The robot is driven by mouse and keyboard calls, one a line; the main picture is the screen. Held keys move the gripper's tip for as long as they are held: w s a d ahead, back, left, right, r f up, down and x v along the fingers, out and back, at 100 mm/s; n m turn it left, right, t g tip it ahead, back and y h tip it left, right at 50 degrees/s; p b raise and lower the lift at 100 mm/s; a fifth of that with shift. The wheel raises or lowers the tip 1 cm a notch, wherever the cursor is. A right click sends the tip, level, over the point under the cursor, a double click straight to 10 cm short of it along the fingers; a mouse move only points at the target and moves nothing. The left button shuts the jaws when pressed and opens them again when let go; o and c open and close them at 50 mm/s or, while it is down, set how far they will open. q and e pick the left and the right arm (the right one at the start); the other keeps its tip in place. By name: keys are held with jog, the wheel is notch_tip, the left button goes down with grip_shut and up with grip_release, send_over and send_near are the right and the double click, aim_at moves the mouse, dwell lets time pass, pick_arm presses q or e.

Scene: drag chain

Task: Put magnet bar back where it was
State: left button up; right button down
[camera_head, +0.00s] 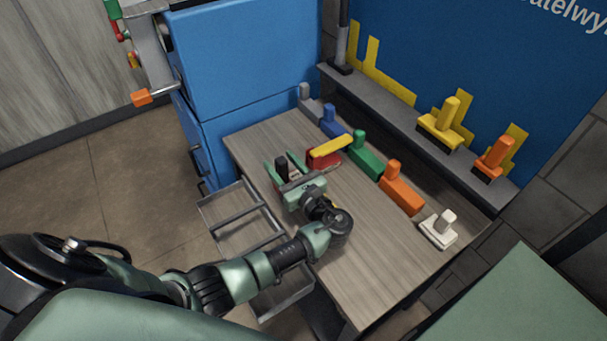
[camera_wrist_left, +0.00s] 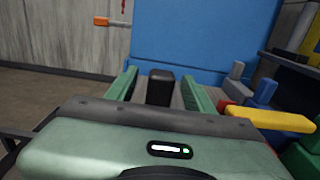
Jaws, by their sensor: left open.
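My left gripper (camera_head: 281,164) is open over the left part of the wooden table. A dark upright block (camera_head: 282,169) stands between its two green fingers, and it also shows between them in the left wrist view (camera_wrist_left: 160,88). Gaps show on both sides of the block. Its lower part is hidden by the gripper body. I cannot tell for certain whether this block is the magnet bar. A red block (camera_head: 318,161) with a yellow bar (camera_head: 332,146) across it lies just right of the gripper. My right gripper is not in view.
Grey (camera_head: 308,101), blue (camera_head: 333,121), green (camera_head: 364,158), orange (camera_head: 401,190) and white (camera_head: 438,230) blocks line the table's back edge. A shelf (camera_head: 385,107) behind holds yellow (camera_head: 440,124) and orange (camera_head: 494,159) pieces. An open drawer (camera_head: 239,213) juts out. The table's front right (camera_head: 375,270) is clear.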

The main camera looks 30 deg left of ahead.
pick_arm(q)
jog(key=shift+w+a, duration=0.1)
jog(key=shift+a, duration=0.05)
jog(key=shift+r, duration=0.1)
jog(key=shift+c, duration=1)
grip_shut()
